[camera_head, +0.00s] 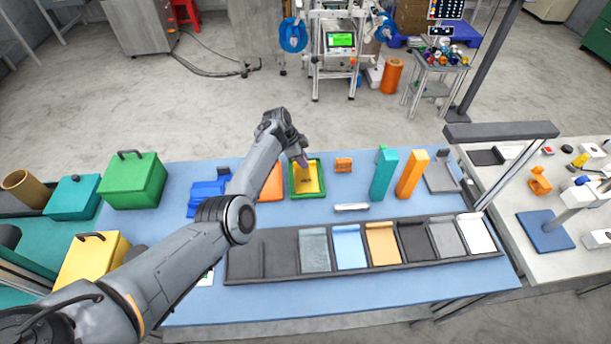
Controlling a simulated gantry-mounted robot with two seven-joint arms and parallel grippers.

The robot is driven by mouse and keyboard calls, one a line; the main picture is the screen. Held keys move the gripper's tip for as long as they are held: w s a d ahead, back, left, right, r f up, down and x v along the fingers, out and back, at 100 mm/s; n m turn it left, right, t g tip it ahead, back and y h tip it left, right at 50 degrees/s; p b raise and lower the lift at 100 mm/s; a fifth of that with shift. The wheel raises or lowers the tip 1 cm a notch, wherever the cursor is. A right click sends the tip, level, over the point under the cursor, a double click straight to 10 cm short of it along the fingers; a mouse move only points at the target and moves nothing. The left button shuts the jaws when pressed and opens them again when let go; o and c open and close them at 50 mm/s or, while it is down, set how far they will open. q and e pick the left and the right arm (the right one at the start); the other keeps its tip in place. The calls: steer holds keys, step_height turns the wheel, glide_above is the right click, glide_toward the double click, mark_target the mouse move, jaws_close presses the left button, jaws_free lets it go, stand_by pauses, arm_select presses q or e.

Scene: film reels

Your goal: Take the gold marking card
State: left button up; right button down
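A gold-yellow card (307,181) with dark lettering lies in a green-rimmed tray (322,188) at the back middle of the blue table. My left arm reaches in from the lower left. Its gripper (303,161) is just above the back edge of the card and hides part of it. The fingers are too small to show whether they are open or shut, or whether they touch the card. My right gripper is not in view.
A long dark rack (375,270) with several coloured panels lies in front. An orange piece (271,182) is beside the tray. Teal (384,173) and orange (411,174) upright blocks stand to the right. A green lidded box (131,180) stands at left.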

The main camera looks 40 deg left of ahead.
arm_select(q)
jaws_close()
stand_by(0.4)
steer(key=shift+r+p, duration=0.3)
steer(key=shift+r, duration=0.2)
step_height(320, 180, up, 4)
steer(key=shift+d+f+p, duration=0.15)
steer(key=shift+f+p, duration=0.05)
steer(key=shift+p, duration=0.45)
steer(key=s+d+r+p, duration=0.3)
steer(key=s+d+r, duration=0.2)
steer(key=d, duration=0.5)
steer(key=shift+r, duration=0.7)
steer(key=shift+d, duration=0.1)
